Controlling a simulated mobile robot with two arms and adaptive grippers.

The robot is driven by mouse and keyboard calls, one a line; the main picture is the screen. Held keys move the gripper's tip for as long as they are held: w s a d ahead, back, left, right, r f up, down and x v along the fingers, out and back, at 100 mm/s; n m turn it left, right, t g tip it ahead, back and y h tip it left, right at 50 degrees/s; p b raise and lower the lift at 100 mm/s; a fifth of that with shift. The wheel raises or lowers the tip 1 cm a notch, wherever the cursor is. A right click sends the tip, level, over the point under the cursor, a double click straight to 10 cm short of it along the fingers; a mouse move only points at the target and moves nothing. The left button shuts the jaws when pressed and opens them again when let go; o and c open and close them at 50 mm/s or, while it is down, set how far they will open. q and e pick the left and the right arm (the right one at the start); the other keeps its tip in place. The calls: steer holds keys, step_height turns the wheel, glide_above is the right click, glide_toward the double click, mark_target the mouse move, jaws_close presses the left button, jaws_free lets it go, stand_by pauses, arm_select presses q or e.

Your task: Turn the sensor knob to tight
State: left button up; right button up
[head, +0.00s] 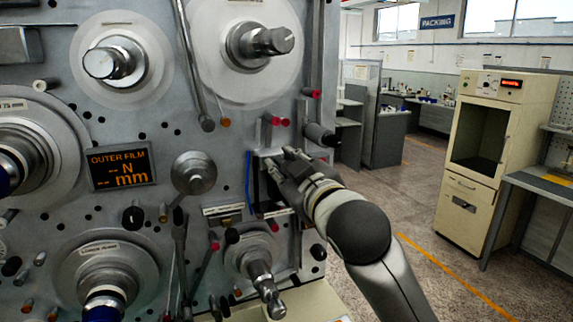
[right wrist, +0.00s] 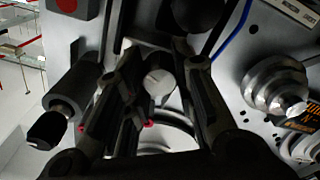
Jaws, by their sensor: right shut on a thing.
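My right gripper (head: 279,164) reaches from the right to the grey machine panel, beside a dark bracket. In the right wrist view my right gripper (right wrist: 158,72) has its two fingers on either side of a small round pale knob (right wrist: 159,83), and it is shut on this knob. A thin line crosses the knob's face; I cannot read any mark for tight. In the head view the gripper hides the knob. My left gripper is not in view.
An orange-lit display (head: 122,167) reads "OUTER FILM -- N -- mm". Spindles and rollers stick out around the gripper, with a dark roller (head: 321,135) just above right and a metal spindle (head: 262,275) below. A blue cable (head: 248,180) runs left of it. Open floor and a beige cabinet (head: 482,150) lie right.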

steer(key=shift+r+m, duration=0.1)
steer(key=shift+m, duration=0.7)
steer(key=shift+r, duration=0.1)
steer(key=o, duration=1.1)
steer(key=shift+c, duration=0.2)
steer(key=v, duration=1.2)
